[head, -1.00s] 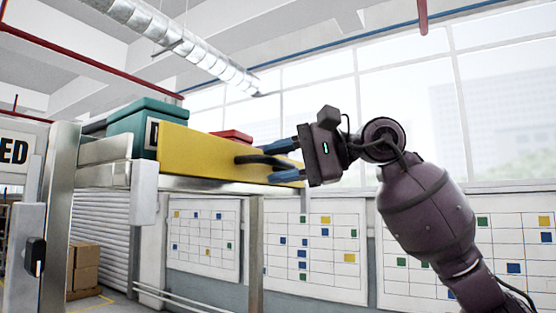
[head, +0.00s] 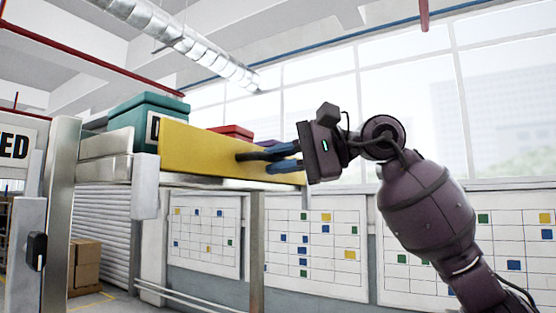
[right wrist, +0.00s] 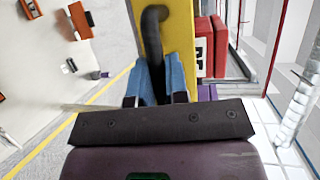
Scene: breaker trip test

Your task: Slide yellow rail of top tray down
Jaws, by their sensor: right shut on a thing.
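The yellow rail (head: 200,153) is a broad yellow panel along the front of the top tray (head: 230,182) in the head view. It stands upright in front of the boxes. A black handle (head: 262,155) sticks out near its right end. My right gripper (head: 268,157) comes from the right, with blue fingers shut on the handle. In the right wrist view, the fingers (right wrist: 155,82) close around the black handle (right wrist: 152,35), with the yellow rail (right wrist: 180,35) just beyond. The handle's gripped part is partly hidden by the fingers. My left gripper is not in view.
A teal box (head: 148,117), a red box (head: 232,131) and a purple item (head: 266,142) sit on the tray behind the rail. A metal post (head: 62,190) and a white block (head: 145,198) stand at left. Free air lies in front of the tray.

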